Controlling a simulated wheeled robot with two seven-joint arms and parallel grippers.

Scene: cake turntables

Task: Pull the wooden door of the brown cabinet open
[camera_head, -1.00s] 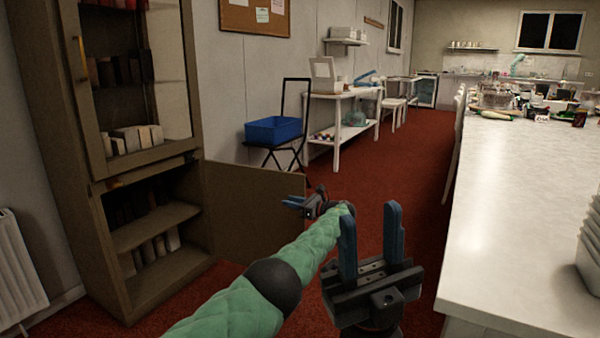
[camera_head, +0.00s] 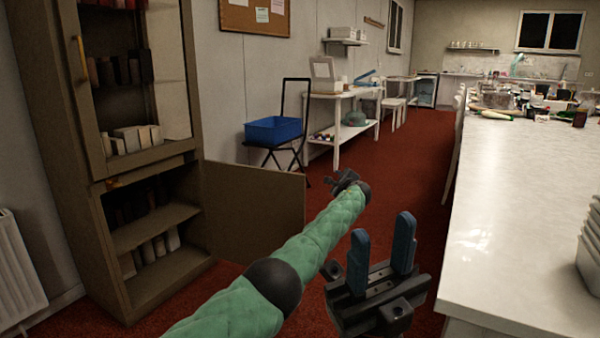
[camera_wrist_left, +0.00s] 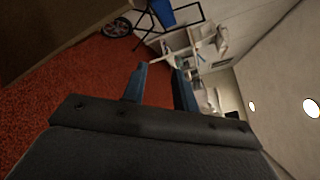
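The brown cabinet (camera_head: 84,222) stands at the left of the head view. Its lower wooden door (camera_head: 255,210) is swung wide open to the right, and the lower shelves show. A brown panel, apparently this door, fills the upper left of the left wrist view (camera_wrist_left: 50,25). My left gripper (camera_head: 340,180) is right of the door's free edge, apart from it, and partly hidden behind its own arm. In the left wrist view its blue fingers (camera_wrist_left: 159,72) are apart with nothing between them. My right gripper (camera_head: 382,228) is open and empty, nearer the camera.
A long white counter (camera_head: 520,200) runs along the right. A blue bin (camera_head: 273,129) on a black folding chair stands behind the door, with a white shelf table (camera_head: 340,97) beyond. Red carpet (camera_head: 415,165) is clear between them. A radiator (camera_head: 18,270) is at far left.

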